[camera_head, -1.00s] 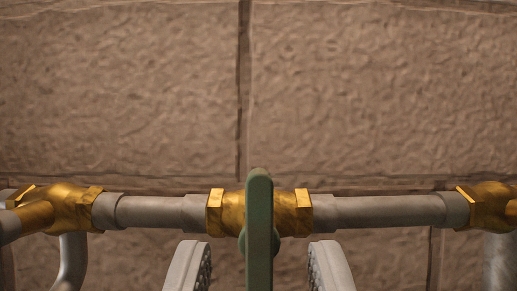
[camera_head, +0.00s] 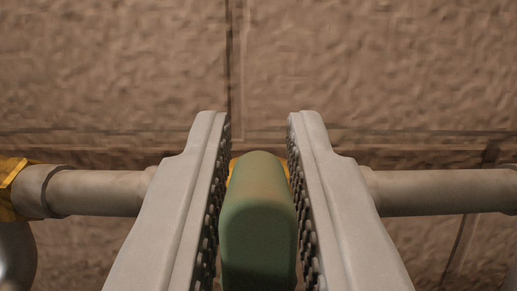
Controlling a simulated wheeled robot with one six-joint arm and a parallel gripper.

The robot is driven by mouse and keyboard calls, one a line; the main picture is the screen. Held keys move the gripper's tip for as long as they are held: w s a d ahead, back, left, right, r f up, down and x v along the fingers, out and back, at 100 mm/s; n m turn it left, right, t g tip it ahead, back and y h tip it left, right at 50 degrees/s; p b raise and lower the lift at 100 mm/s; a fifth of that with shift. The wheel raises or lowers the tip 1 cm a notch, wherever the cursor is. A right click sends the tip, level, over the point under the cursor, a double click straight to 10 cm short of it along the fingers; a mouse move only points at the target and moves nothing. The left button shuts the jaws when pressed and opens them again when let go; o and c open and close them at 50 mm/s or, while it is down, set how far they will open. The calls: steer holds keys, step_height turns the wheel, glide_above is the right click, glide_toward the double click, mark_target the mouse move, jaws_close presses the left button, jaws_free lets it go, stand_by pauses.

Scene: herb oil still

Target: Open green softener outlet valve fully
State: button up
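The green valve handle (camera_head: 258,225) is a rounded lever in the lower middle of the view, pointing toward the camera. My gripper (camera_head: 259,125) is open, with one ridged finger on each side of the handle. A narrow gap shows between the handle and each finger. The handle looks close to the left finger at its lower part, and I cannot tell whether they touch. The brass valve body (camera_head: 233,164) behind is mostly hidden by the handle and fingers.
A grey pipe runs across the view, its left part (camera_head: 100,192) and right part (camera_head: 440,191) showing beside my fingers. A brass fitting (camera_head: 8,188) is at the left edge. A rough brown stone wall (camera_head: 330,60) stands close behind.

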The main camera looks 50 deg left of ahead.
jaws_close()
steer(key=shift+n, duration=0.3)
steer(key=shift+s+a+f+n+g+y, duration=0.1)
steer(key=shift+s+a+n+g+y, duration=0.2)
steer(key=shift+n+g, duration=0.75)
steer(key=shift+s+a+f+n+g+y, duration=0.15)
steer(key=shift+n+g+y, duration=0.2)
steer(key=shift+n, duration=1.35)
steer(key=shift+s+a+n+g+y, duration=0.1)
steer(key=shift+s+n+g+y, duration=0.2)
steer(key=shift+n+g, duration=0.75)
steer(key=shift+w+n+t, duration=0.1)
steer(key=shift+n+t, duration=0.25)
steer(key=shift+n, duration=0.05)
steer(key=shift+o, duration=2.1)
jaws_free()
